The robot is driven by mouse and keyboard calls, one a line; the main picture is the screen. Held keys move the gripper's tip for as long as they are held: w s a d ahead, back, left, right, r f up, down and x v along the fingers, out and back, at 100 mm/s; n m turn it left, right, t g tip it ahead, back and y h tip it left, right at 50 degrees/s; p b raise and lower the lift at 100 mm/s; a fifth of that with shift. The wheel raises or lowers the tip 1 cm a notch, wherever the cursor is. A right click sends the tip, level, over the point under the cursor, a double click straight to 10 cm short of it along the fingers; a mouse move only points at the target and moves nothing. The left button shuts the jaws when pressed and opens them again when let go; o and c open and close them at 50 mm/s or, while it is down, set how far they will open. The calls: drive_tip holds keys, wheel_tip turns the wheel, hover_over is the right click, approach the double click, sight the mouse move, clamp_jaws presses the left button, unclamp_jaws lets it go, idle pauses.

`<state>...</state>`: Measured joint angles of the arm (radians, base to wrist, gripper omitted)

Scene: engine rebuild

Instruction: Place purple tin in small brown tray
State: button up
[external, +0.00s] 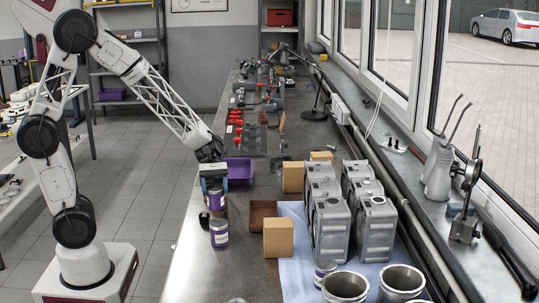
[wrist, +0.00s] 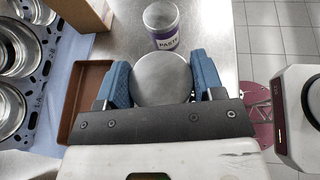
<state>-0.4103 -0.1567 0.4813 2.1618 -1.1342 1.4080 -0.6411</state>
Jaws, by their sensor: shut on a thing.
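My gripper (external: 214,188) is shut on a purple tin (external: 216,201), its blue finger pads on either side of it. In the wrist view the held tin (wrist: 162,80) shows its round grey top between the fingers (wrist: 161,82). A second tin (external: 219,233) with a purple and white label stands upright on the bench; in the wrist view this tin (wrist: 162,25) is just beyond the held one. The small brown tray (external: 257,212) lies on the bench right of my gripper. In the wrist view the tray (wrist: 74,125) is left of the fingers, and I see nothing in it.
A cardboard box (external: 278,238) stands close to the brown tray. Grey engine blocks (external: 328,215), metal cylinders (external: 345,286) and another tin (external: 325,272) are on a blue cloth to the right. A purple bin (external: 238,170) is behind my gripper. The bench's left edge is close.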

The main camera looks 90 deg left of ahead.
drive_tip(key=shift+w, duration=0.15)
drive_tip(key=w+a+f, duration=0.1)
drive_tip(key=w, duration=1.4)
drive_tip(key=shift+w+a+f, duration=0.2)
drive_tip(key=shift+w, duration=0.15)
drive_tip(key=shift+f, duration=0.1)
drive_tip(key=shift+f, duration=1.65)
drive_tip(key=shift+f, duration=0.15)
drive_tip(key=o, duration=1.2)
drive_tip(key=shift+v, duration=6.05)
